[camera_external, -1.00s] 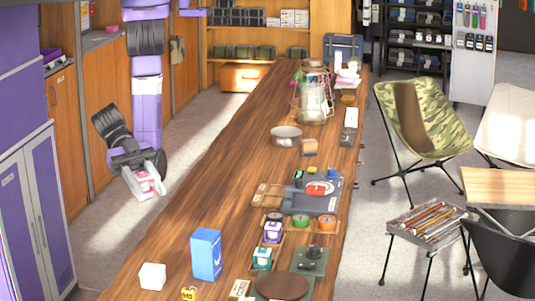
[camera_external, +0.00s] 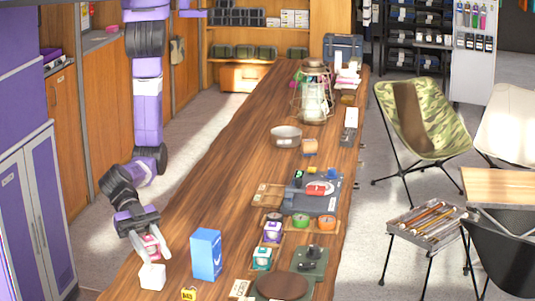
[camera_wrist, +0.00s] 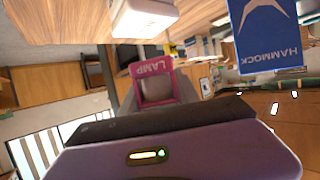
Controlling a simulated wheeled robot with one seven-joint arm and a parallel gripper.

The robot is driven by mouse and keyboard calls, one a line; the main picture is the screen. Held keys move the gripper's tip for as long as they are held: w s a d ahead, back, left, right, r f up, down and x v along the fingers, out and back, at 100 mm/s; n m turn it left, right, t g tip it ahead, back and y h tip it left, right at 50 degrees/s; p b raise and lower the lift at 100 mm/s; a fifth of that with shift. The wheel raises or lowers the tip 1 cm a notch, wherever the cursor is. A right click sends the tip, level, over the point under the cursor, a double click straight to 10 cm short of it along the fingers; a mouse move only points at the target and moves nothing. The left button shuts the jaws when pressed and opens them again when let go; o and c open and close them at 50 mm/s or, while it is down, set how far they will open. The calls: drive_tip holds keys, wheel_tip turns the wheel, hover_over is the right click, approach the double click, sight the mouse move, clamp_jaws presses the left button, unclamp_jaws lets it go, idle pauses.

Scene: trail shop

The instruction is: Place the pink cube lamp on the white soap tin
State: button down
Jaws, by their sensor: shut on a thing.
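The pink cube lamp (camera_external: 151,246) is between the fingers of my gripper (camera_external: 152,252), which is shut on it. In the wrist view the lamp (camera_wrist: 154,68) shows its pink frame with the word LAMP. The white soap tin (camera_external: 152,277) stands on the near left end of the wooden counter. It also shows at the top of the wrist view (camera_wrist: 145,18). The lamp is just above the tin in the external picture, and in the wrist view a gap shows between them. How high the lamp is over the tin is hard to tell.
A blue hammock box (camera_external: 206,254) stands upright close to the right of the tin; it also shows in the wrist view (camera_wrist: 266,35). A small yellow item (camera_external: 189,294) lies in front. The counter (camera_external: 180,225) is bare behind the box.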

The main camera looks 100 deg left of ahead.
sight(153, 260)
drive_tip(key=shift+f, duration=1.7)
drive_tip(key=shift+f, duration=0.1)
drive_tip(key=shift+f, duration=0.1)
drive_tip(key=c, duration=0.9)
unclamp_jaws()
